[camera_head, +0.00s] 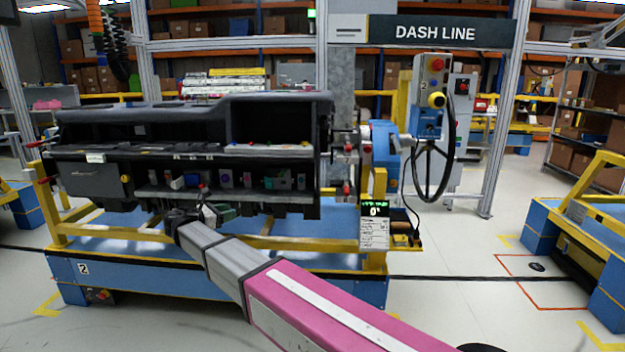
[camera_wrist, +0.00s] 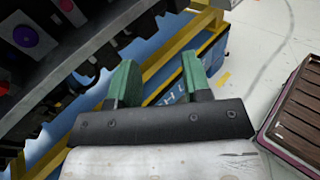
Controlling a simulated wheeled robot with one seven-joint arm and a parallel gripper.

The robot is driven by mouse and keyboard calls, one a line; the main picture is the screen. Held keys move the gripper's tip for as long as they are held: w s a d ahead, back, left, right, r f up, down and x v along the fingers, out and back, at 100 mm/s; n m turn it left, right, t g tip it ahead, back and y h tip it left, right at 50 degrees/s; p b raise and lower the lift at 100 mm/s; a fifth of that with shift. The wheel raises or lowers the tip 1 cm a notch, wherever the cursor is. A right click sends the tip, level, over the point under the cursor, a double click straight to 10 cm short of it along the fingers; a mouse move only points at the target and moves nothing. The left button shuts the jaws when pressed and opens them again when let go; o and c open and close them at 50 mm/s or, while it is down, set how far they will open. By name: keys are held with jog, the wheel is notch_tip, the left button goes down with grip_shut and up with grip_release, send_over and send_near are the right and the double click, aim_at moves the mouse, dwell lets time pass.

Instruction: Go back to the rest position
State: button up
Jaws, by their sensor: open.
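My gripper (camera_head: 213,212) is at the lower front edge of the dashboard module (camera_head: 190,160) in the head view, at the end of my outstretched pink and grey arm. In the wrist view my gripper (camera_wrist: 162,84) shows two green fingers, spread apart with nothing between them. The underside and front edge of the module (camera_wrist: 85,55) lie close to the left of the fingers. I cannot tell from the pictures whether a finger touches the module.
The module sits on a yellow and blue stand (camera_head: 215,285). Another blue and yellow stand (camera_head: 600,260) is at far right. The grey floor (camera_head: 460,310) between them is mostly clear.

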jog(key=s+d+f+m+g+y, duration=0.1)
jog(key=d+f+m+g, duration=0.2)
jog(key=d+f, duration=0.5)
jog(key=d+f+m+g+y, duration=0.1)
jog(key=d+f+m+g, duration=0.2)
jog(key=d, duration=0.9)
jog(key=s+d+f+m+g+y, duration=0.15)
jog(key=d+f+m, duration=0.35)
jog(key=d, duration=0.6)
jog(key=s+d+f+m+g+y, duration=0.2)
jog(key=s+d+f+m+y, duration=0.2)
jog(key=s+d+m, duration=0.3)
jog(key=s+d+f+m+g+y, duration=0.2)
jog(key=s+d+f+m+y, duration=0.2)
jog(key=d, duration=0.7)
jog(key=s+f+m, duration=0.2)
jog(key=s+m, duration=0.1)
jog(key=shift+f+m, duration=0.25)
jog(key=shift+m, duration=0.15)
